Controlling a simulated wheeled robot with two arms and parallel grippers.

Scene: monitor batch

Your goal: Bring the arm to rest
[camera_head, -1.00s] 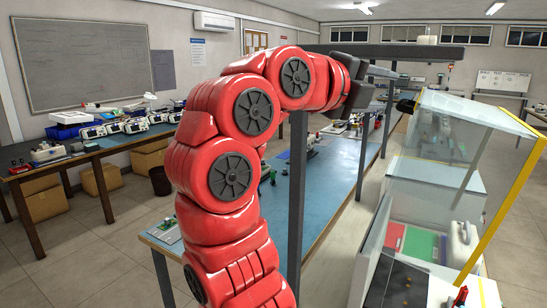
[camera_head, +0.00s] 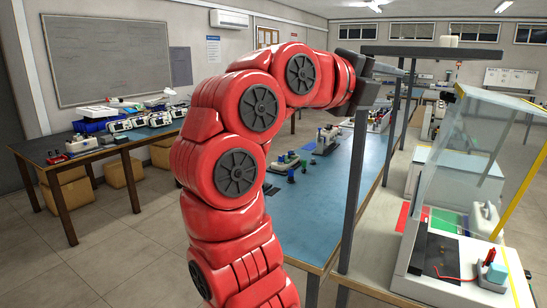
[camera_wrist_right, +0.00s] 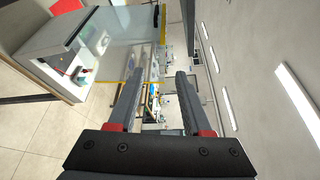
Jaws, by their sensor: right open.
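My red right arm rises from the bottom middle of the head view, bends over at the top and reaches right. Its dark right gripper (camera_head: 390,72) is at the upper middle right, high above the floor, with its fingers pointing right. In the wrist view the two fingers of the right gripper (camera_wrist_right: 158,80) stand well apart with nothing between them, so it is open and empty. My left gripper is in neither view.
A blue-topped workbench (camera_head: 335,205) with a dark post and overhead beam (camera_head: 418,51) stands behind the arm. A clear-sided machine (camera_head: 470,135) with a yellow edge is at the right. A side bench (camera_head: 105,147) stands at the left. Open floor (camera_head: 110,245) lies at lower left.

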